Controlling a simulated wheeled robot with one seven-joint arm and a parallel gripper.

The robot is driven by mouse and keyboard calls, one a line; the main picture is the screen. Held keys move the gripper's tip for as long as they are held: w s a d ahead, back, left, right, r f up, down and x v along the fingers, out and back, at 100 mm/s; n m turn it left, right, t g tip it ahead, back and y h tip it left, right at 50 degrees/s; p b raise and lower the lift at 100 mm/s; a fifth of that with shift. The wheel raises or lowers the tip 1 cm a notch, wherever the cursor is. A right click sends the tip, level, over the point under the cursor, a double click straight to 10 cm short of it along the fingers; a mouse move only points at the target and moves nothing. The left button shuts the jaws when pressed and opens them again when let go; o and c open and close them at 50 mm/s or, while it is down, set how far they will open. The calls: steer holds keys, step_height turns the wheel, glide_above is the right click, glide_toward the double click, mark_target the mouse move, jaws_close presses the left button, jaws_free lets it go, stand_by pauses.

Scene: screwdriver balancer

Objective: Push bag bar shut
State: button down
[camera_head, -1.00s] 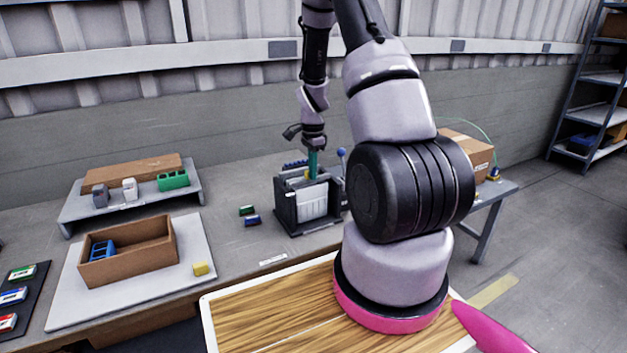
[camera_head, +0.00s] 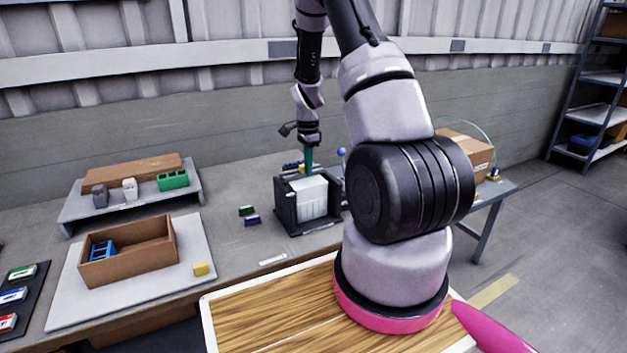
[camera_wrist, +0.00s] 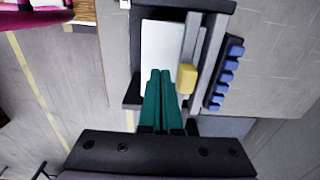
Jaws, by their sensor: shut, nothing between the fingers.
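A dark open-fronted holder (camera_head: 287,212) stands on the grey bench with a white bag-like block (camera_head: 312,198) in it. In the wrist view the white part (camera_wrist: 160,45) shows inside the dark frame (camera_wrist: 135,60). A yellow tab (camera_wrist: 186,78) sits at the holder, perhaps on the bag bar; the bar itself is not clearly distinguishable. My gripper (camera_head: 308,170) points down at the holder's back top edge. In the wrist view its green fingers (camera_wrist: 160,75) are together and empty, just left of the yellow tab. Whether they touch the tab or bar is unclear.
A row of blue knobs (camera_wrist: 228,72) runs beside the holder. A blue-topped lever (camera_head: 341,153) stands close on its right. Small green and blue pieces (camera_head: 250,216) lie left of it. A cardboard box (camera_head: 466,153) is farther right. A brown tray (camera_head: 130,252) stands left.

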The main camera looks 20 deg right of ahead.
step_height(320, 180, up, 7)
stand_by(0.6)
